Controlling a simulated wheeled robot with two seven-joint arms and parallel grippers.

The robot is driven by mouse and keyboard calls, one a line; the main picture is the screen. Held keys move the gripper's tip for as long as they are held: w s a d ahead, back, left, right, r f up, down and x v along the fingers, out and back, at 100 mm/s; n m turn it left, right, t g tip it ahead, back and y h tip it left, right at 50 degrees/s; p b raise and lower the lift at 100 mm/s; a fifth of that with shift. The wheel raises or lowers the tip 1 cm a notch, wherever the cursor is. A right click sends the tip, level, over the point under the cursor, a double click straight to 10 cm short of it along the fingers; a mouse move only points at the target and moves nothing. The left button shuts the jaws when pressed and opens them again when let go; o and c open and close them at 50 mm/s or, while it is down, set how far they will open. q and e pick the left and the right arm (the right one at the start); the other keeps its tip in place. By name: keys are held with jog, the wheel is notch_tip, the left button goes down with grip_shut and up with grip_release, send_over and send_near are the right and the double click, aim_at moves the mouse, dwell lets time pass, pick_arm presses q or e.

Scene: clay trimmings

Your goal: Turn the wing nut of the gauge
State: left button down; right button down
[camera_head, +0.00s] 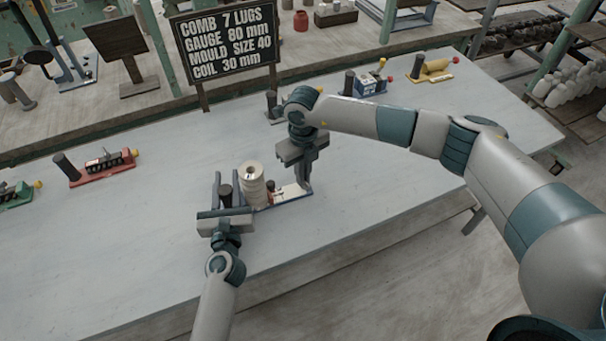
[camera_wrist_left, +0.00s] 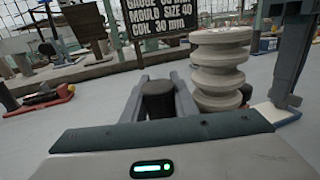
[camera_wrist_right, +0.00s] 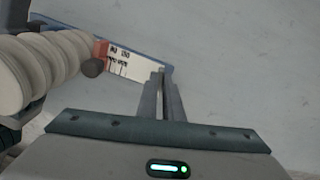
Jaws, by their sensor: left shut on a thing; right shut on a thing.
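The gauge has a long base with a white marked scale plate (camera_head: 292,192), which also shows in the right wrist view (camera_wrist_right: 135,66). A cream ribbed clay piece (camera_head: 252,183) stands on it, large in the left wrist view (camera_wrist_left: 220,70). A small red block with a dark knob (camera_wrist_right: 96,62) is beside it. My left gripper (camera_head: 226,190) is shut on the gauge's black upright handle (camera_wrist_left: 158,98). My right gripper (camera_head: 307,184) points down at the gauge's right end, nearly closed. The wing nut there is hidden between its fingers.
A black sign (camera_head: 225,45) with white lettering stands behind. A red-based tool (camera_head: 103,167) and a green one (camera_head: 15,195) lie left; blue (camera_head: 370,83) and yellow (camera_head: 432,69) ones lie at the back right. The table (camera_head: 400,190) right of the gauge is clear.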

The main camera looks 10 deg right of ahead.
jog(key=shift+r, duration=0.1)
jog(key=c, duration=1.9)
grip_release()
notch_tip(320, 180, up, 12)
pick_arm(q)
jog(key=c, duration=1.4)
grip_release()
jog(key=shift+o, duration=0.2)
jog(key=shift+s, duration=0.15)
